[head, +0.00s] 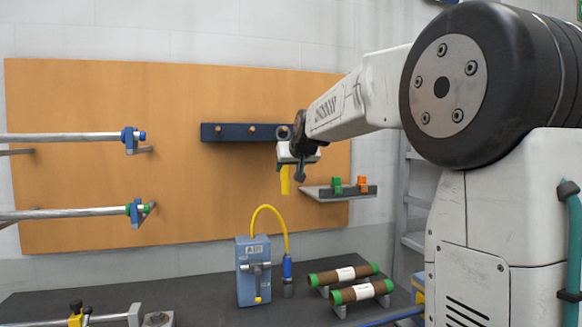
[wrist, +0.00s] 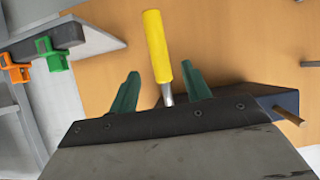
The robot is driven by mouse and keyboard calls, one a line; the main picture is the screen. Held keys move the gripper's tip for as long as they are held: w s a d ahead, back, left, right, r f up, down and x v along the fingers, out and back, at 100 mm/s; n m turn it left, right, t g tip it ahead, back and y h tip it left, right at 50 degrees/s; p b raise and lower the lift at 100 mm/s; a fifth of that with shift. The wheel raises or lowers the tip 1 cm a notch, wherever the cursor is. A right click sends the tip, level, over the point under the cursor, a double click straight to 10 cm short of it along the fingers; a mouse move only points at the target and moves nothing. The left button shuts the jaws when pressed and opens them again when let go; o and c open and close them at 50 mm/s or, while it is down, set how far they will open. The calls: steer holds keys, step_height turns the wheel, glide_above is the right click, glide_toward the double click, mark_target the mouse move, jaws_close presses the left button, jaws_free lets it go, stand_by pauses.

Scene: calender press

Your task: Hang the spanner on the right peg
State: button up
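The spanner hangs down with its yellow handle (head: 285,181) below my gripper (head: 298,157). Its grey ring end (head: 284,132) is at the right end of the dark peg rail (head: 235,132), where the right peg is. I cannot tell how far the ring sits on that peg. In the wrist view the yellow handle (wrist: 157,45) and a short piece of silver shaft show between the green fingers of my gripper (wrist: 160,85). The fingers stand apart with a gap on each side of the shaft. The ring is hidden there behind the gripper body.
The left peg (head: 218,129) and middle peg (head: 251,129) are bare. A small shelf (head: 325,192) with green and orange clips is at the right. Below, a blue box (head: 253,272) with a yellow hose and brown rolls (head: 343,275) are on the dark bench.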

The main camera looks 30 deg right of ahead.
steer(key=v, duration=0.8)
steer(key=s+a+f+g+y, duration=0.2)
steer(key=s+a+f+g, duration=0.2)
steer(key=s+f, duration=0.5)
steer(key=s+a+f+n+g, duration=0.1)
steer(key=s+a+f+g, duration=0.1)
steer(key=s+a+f, duration=0.3)
steer(key=s+a+f+n+g+y, duration=0.1)
steer(key=s+a+f, duration=0.4)
steer(key=s, duration=0.8)
steer(key=s+a+f+n+g, duration=0.1)
steer(key=s+a+f+g, duration=0.2)
steer(key=s+a+f, duration=0.2)
steer(key=s+f, duration=0.3)
steer(key=s, duration=0.1)
steer(key=shift+s+f, duration=0.15)
steer(key=shift+s, duration=0.25)
steer(key=shift+a, duration=0.1)
